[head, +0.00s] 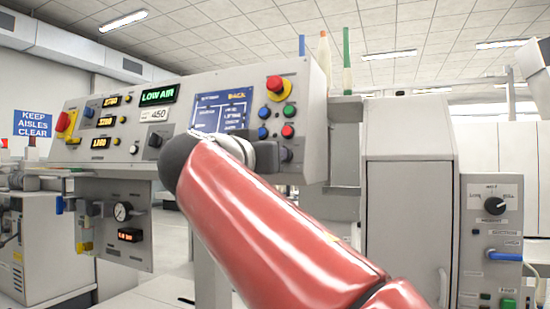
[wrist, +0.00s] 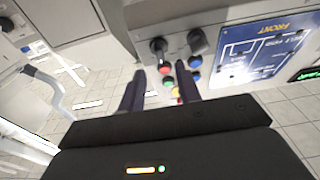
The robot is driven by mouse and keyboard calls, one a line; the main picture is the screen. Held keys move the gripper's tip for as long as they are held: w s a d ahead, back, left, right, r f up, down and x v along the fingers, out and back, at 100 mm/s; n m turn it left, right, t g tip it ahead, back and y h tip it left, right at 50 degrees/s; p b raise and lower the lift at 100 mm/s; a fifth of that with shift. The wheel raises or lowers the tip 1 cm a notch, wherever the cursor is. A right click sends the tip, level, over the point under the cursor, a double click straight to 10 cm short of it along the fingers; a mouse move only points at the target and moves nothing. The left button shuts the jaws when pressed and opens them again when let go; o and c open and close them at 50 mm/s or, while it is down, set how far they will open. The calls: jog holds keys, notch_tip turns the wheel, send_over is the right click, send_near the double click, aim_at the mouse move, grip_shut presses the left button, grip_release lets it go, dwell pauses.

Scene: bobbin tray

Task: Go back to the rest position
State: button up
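My red arm reaches up across the head view to the grey control panel (head: 228,100). My gripper (wrist: 160,82) shows in the wrist view with its two dark fingers apart and nothing between them. Beyond the fingertips are the panel's coloured buttons, with a red button (wrist: 165,68) and a blue button (wrist: 195,61) in sight. In the head view the gripper is mostly hidden behind my arm's dark end, close in front of the panel's lower right. I cannot tell whether it touches the panel.
A grey cabinet (head: 408,200) and a box with a black dial (head: 493,240) stand at the right. A gauge unit (head: 118,225) hangs below the panel at the left.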

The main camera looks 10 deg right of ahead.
jog(key=shift+s+a, duration=0.4)
jog(key=shift+s, duration=0.1)
jog(key=s+d+f+n+g+y+p, duration=0.1)
jog(key=s+f, duration=0.6)
jog(key=f, duration=0.7)
jog(key=s+d+f+n+g+y+p, duration=0.1)
jog(key=s+f+g+y, duration=0.4)
jog(key=f, duration=1)
jog(key=s+d+f+n+g+y+p, duration=0.1)
jog(key=s+f+n+y, duration=0.4)
jog(key=s+f, duration=0.5)
notch_tip(320, 180, down, 5)
jog(key=d+g, duration=0.1)
jog(key=g, duration=0.1)
jog(key=shift+s+d+g, duration=0.25)
jog(key=shift+s+g, duration=0.15)
